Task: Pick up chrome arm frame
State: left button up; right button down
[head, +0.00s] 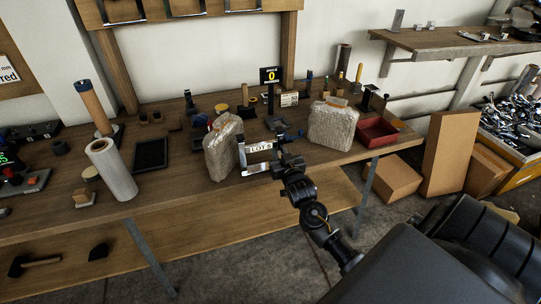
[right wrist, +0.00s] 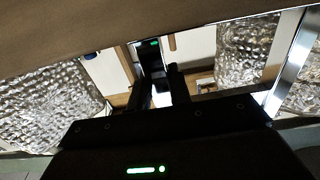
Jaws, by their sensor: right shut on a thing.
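My right gripper (head: 287,146) reaches over the front of the wooden workbench and is shut on the chrome arm frame (head: 256,171), a bright angular metal frame. The frame is upright, in front of the wrapped bundles, beside a white "LOT 8" label (head: 258,148). The gripper hides part of it, and I cannot tell whether it touches the bench. In the right wrist view, the dark fingers (right wrist: 162,85) are at the middle and a shiny chrome bar (right wrist: 291,62) slants at the right. My left gripper is not in view.
Wrapped bundles (head: 222,150) and (head: 333,124) stand left and right of the gripper. A red tray (head: 377,132) is at the bench's right end. A plastic-wrapped roll (head: 112,170) stands at left.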

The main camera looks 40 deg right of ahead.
aim_at(280, 145)
jog(key=shift+r, duration=0.6)
jog(key=r, duration=0.3)
jog(key=shift+s+a, duration=0.1)
jog(key=shift+s, duration=0.15)
jog(key=s+r, duration=0.1)
jog(key=r, duration=0.1)
jog(key=s+a+r, duration=0.1)
jog(key=s, duration=0.1)
jog(key=s+a+r, duration=0.1)
jog(key=r, duration=0.1)
jog(key=shift+s+r, duration=0.25)
jog(key=shift+r, duration=0.05)
jog(key=s+a+r, duration=0.3)
jog(key=s, duration=0.5)
jog(key=shift+a+r+b, duration=0.15)
jog(key=shift+r+b, duration=0.05)
jog(key=shift+b, duration=0.1)
